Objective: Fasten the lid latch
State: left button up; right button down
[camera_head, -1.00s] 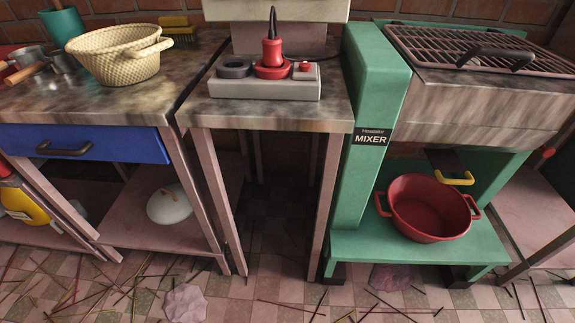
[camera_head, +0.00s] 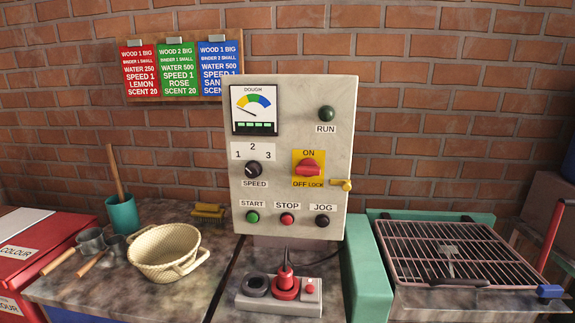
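The lid is a barred metal grille (camera_head: 420,262) lying over the mixer trough at the right. It appears flat and down. A black handle (camera_head: 460,283) is on its front edge. A small blue block (camera_head: 550,291) sits at the lid's front right corner; I cannot tell whether it is the latch or whether it is fastened. A pale forked piece (camera_head: 449,260) shows at the middle of the grille. Neither of my grippers is in view.
A grey control box (camera_head: 290,222) stands at the middle back. A small pedestal unit with a red plug (camera_head: 286,282) is before it. A woven basket (camera_head: 165,250) and teal cup (camera_head: 122,214) are at left. A red bent bar (camera_head: 552,236) rises right of the lid.

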aim_at(546, 293)
jog(key=l+z, duration=0.15)
jog(key=z, duration=1.55)
jog(key=i+j, duration=0.05)
